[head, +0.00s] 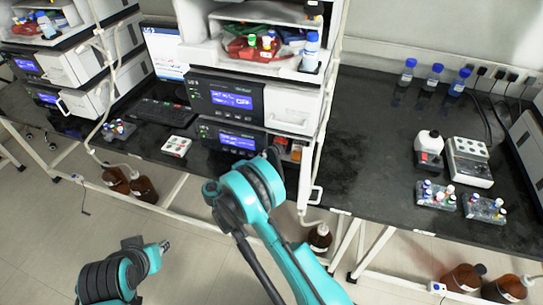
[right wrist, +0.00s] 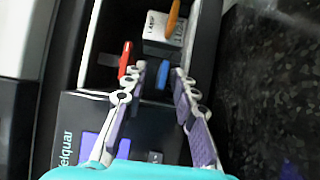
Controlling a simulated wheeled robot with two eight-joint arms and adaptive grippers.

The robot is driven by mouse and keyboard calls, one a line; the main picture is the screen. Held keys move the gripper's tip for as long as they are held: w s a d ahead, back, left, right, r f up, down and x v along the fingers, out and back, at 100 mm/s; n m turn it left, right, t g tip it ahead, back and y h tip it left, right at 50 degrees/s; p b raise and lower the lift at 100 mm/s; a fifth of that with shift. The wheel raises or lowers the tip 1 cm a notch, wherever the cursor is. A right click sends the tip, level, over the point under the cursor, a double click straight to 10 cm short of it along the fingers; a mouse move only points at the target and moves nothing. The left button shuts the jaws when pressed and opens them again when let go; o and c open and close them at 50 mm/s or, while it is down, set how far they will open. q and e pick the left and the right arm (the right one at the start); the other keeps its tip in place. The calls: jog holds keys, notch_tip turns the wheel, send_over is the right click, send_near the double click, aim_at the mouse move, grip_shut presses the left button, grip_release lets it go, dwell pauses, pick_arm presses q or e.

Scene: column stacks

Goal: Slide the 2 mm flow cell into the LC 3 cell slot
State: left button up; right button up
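The instrument stack (head: 262,118) stands mid-bench, with an open bay (head: 296,154) low at its right front. My right gripper (right wrist: 160,72) is at this bay; its two fingers are spread apart. A blue piece (right wrist: 162,75) shows between or just beyond the fingertips; contact cannot be made out. A red piece (right wrist: 125,60) stands beside the left fingertip. A white labelled block (right wrist: 164,38) with an orange piece (right wrist: 172,18) sits deeper in the bay. I cannot tell which piece is the 2 mm flow cell. My left gripper (head: 165,245) is low, away from the bench.
Vial racks (head: 436,195), a white device (head: 469,163) and blue-capped bottles (head: 433,76) stand at the right. The dark bench (head: 375,150) between is clear.

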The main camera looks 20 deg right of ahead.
jog(key=v, duration=1.2)
jog(key=shift+a+f, duration=0.1)
